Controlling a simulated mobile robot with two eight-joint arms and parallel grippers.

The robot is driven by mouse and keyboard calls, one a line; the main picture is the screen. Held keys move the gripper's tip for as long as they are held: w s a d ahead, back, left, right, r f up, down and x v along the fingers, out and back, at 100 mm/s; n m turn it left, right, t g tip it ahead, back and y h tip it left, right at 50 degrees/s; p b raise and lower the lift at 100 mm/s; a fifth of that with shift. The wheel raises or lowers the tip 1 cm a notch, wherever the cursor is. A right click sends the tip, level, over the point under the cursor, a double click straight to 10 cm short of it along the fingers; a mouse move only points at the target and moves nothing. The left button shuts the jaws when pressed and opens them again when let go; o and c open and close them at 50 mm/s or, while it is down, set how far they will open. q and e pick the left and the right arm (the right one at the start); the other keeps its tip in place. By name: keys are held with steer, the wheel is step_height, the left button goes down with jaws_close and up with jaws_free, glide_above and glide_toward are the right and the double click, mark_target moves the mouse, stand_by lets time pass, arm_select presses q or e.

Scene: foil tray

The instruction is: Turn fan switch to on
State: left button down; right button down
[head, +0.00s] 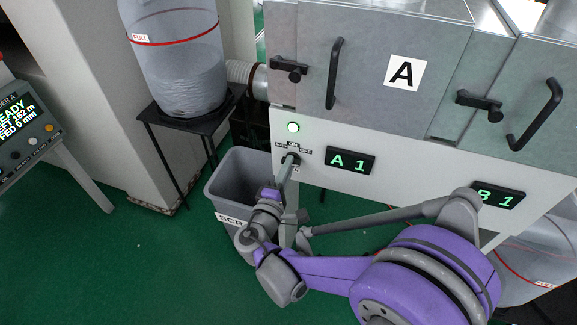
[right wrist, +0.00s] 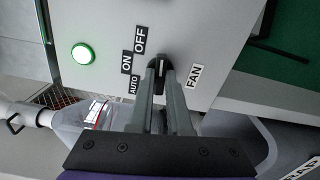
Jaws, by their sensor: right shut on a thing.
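The fan switch (right wrist: 160,66) is a small dark knob with a pale mark on the light front panel. Labels AUTO, ON and OFF are beside it, and a FAN label (right wrist: 194,76) is on its other side. My right gripper (right wrist: 161,74) is shut on the knob, with a finger on each side. In the head view the right gripper (head: 289,164) reaches up to the switch, and its fingers hide most of the knob. I cannot tell for sure which label the knob points to. My left gripper is not in view.
A lit green lamp (head: 293,127) is above the switch, and an A 1 display (head: 350,161) is to its right. A grey bin (head: 236,178) stands below. A clear container (head: 178,70) on a black stand (head: 196,121) is at left. Green floor is open at lower left.

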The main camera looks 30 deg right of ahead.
steer(key=shift+m, duration=0.6)
steer(key=c, duration=0.9)
jaws_free()
steer(key=shift+o, duration=0.2)
steer(key=p+v, duration=0.1)
steer(key=v, duration=1)
steer(key=shift+d, duration=0.1)
